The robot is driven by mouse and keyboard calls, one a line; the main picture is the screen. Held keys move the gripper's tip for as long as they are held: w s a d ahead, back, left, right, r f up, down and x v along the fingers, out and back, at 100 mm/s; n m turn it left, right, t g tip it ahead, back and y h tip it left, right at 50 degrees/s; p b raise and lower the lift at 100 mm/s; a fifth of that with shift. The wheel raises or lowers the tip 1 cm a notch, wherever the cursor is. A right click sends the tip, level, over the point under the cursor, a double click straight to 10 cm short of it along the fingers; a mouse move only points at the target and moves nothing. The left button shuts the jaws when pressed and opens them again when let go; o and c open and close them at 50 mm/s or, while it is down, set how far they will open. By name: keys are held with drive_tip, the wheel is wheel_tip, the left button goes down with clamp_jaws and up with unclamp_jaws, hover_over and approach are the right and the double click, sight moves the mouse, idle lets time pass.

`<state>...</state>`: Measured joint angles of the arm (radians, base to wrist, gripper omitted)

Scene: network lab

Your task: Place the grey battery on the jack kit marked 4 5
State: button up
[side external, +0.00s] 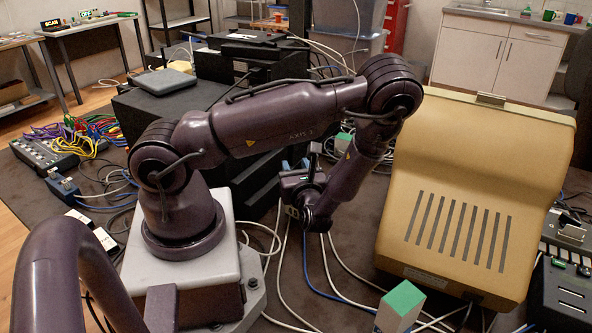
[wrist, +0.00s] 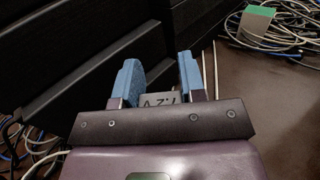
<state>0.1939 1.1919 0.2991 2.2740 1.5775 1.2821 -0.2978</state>
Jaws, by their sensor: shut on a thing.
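My gripper (wrist: 160,85) has two blue fingers and is shut on the grey battery (wrist: 158,100). Only a small part of the battery shows between the fingers, with dark lettering that appears upside down. In the side view my gripper (side external: 294,165) is low beside the black equipment stack, and the battery is hidden there. No jack kit with a readable 4 5 mark shows in either view. A pale box with a green top (side external: 400,305) stands at the front; its marking cannot be read. Another green-topped block (side external: 343,141) shows partly behind my arm.
Black equipment (wrist: 75,55) stands close on the left of my gripper. A large beige casing (side external: 470,190) stands to the right in the side view. Loose cables (side external: 335,280) run across the dark floor or mat. A green-topped box (wrist: 257,20) lies among cables in the wrist view.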

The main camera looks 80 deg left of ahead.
drive_tip(key=shift+f, duration=0.2)
drive_tip(key=shift+f, duration=0.15)
drive_tip(key=o, duration=1)
drive_tip(key=shift+c, duration=0.2)
drive_tip(key=shift+d+r, duration=0.2)
drive_tip(key=d, duration=1.1)
drive_tip(key=s+d+r+n+t+h, duration=0.1)
drive_tip(key=d+r+n+h, duration=0.3)
drive_tip(key=r+n+h, duration=0.5)
drive_tip(key=s+d+r+n+t+h, duration=0.2)
drive_tip(key=d+r+n+t+h, duration=0.2)
drive_tip(key=r+n+h, duration=0.5)
wheel_tip(320, 180, up, 8)
drive_tip(key=shift+d+t, duration=0.3)
drive_tip(key=shift+d, duration=0.45)
